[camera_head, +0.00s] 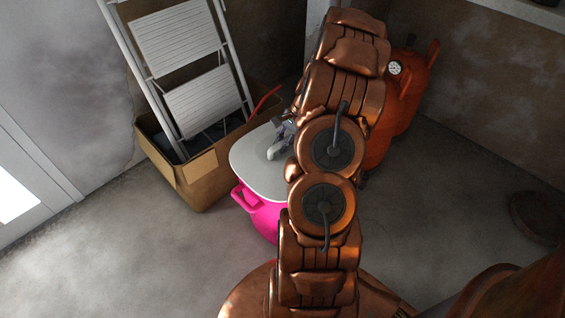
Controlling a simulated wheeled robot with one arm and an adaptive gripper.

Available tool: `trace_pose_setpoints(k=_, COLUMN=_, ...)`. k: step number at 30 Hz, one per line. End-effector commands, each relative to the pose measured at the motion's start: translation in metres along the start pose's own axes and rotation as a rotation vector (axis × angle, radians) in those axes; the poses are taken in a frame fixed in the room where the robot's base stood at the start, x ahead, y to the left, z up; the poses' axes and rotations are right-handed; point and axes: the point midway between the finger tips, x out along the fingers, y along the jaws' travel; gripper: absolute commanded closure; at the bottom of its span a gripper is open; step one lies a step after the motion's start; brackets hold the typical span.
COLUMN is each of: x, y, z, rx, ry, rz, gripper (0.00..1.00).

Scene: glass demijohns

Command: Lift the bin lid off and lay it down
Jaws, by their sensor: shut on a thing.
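The bin lid (252,163) is a pale grey rounded plate. It covers the top of the pink bin (262,216), which has a handle on its left side. I cannot tell whether the lid touches the rim or is slightly above it. My gripper (277,150) is over the middle of the lid, shut on it, probably at a grey handle there. My copper-coloured arm hides the right part of the lid and bin, and much of the gripper.
A cardboard box (200,180) holding a white stepladder (178,45) stands close to the bin's left. An orange-red tank (408,85) with a gauge stands behind my arm to the right.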

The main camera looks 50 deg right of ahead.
Motion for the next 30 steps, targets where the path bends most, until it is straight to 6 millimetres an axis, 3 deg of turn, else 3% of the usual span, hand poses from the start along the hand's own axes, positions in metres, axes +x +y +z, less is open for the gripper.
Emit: trace_pose_setpoints(k=30, x=-0.013, y=-0.003, z=0.005, rx=-0.001, ry=0.0, rz=0.0, gripper=1.0)
